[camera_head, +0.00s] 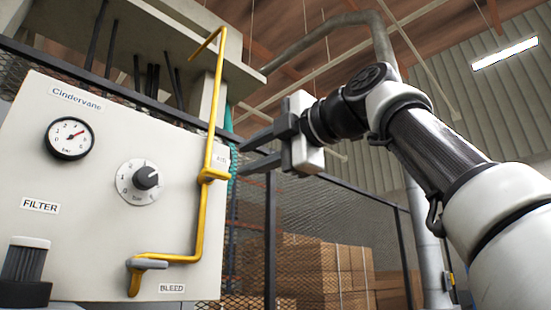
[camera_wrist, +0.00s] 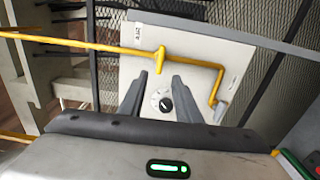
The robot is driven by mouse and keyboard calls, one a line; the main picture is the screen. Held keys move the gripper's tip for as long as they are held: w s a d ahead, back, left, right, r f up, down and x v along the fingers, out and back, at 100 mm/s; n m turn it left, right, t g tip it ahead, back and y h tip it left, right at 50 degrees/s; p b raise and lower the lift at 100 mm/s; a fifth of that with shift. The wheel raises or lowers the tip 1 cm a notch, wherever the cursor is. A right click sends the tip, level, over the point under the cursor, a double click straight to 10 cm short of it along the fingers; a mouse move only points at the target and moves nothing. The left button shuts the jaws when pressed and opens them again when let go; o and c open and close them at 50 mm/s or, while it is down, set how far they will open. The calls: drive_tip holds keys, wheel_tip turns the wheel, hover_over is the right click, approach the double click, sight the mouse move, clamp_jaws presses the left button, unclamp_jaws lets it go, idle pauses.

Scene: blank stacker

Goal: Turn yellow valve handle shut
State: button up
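The yellow valve handle (camera_head: 213,174) sits partway up the yellow pipe on the right edge of the pale panel, below a small label. In the wrist view the handle (camera_wrist: 160,60) is a short yellow bar standing crosswise to the pipe, just beyond my fingertips and between their lines. My gripper (camera_head: 241,158) is open and empty, to the right of the handle, with its fingers pointing left toward it. In the wrist view my gripper (camera_wrist: 160,80) shows both fingers spread, with a visible gap to the handle. Nothing hides the handle there.
The yellow pipe (camera_head: 213,110) runs up to a beam. A mesh fence (camera_head: 340,195) and cardboard boxes (camera_head: 310,265) stand behind.

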drive_tip(key=b+v, duration=0.1)
drive_tip(key=v, duration=0.5)
drive_tip(key=shift+s+d, duration=0.2)
drive_tip(key=shift+d, duration=0.05)
